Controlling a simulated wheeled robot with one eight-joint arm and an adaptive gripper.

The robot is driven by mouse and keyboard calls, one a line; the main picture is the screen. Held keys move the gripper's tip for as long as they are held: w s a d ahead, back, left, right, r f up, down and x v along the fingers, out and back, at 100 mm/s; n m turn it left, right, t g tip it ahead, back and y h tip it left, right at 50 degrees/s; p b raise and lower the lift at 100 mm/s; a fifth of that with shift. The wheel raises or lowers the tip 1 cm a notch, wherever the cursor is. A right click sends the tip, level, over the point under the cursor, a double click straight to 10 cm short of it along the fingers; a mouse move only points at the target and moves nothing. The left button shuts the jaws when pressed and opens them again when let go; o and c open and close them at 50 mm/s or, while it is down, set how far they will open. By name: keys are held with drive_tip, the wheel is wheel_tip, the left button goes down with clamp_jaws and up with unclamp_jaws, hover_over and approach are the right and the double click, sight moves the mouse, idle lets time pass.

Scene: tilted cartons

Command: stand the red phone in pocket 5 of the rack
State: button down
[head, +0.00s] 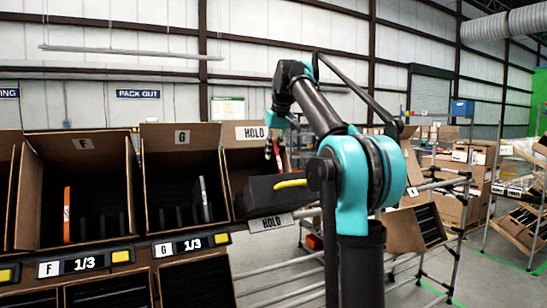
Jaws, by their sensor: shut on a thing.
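My gripper (274,149) is small in the head view, pointing down in front of the carton marked HOLD (236,166). It is shut on a thin red thing, which appears to be the red phone (281,152); the fingers hide part of it. It is above a black block (258,192) with a yellow strip. Black upright dividers, which look like rack pockets, stand inside carton F (85,145) and carton G (181,160). I cannot read any pocket numbers, so I cannot tell which is pocket 5.
An orange-red slab (67,215) stands upright in carton F. A grey slab (204,198) stands slightly tilted in carton G. Labels F 1/3 (83,263) and G 1/3 (182,246) are on the shelf front. Metal rails and other cartons (416,229) are at the right.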

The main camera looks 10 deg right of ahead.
drive_tip(key=shift+w+a+r, duration=0.1)
drive_tip(key=shift+w+r, duration=0.2)
drive_tip(key=shift+r, duration=0.35)
drive_tip(key=shift+w+a+r, duration=0.1)
drive_tip(key=shift+w+r, duration=0.2)
drive_tip(key=shift+r, duration=0.3)
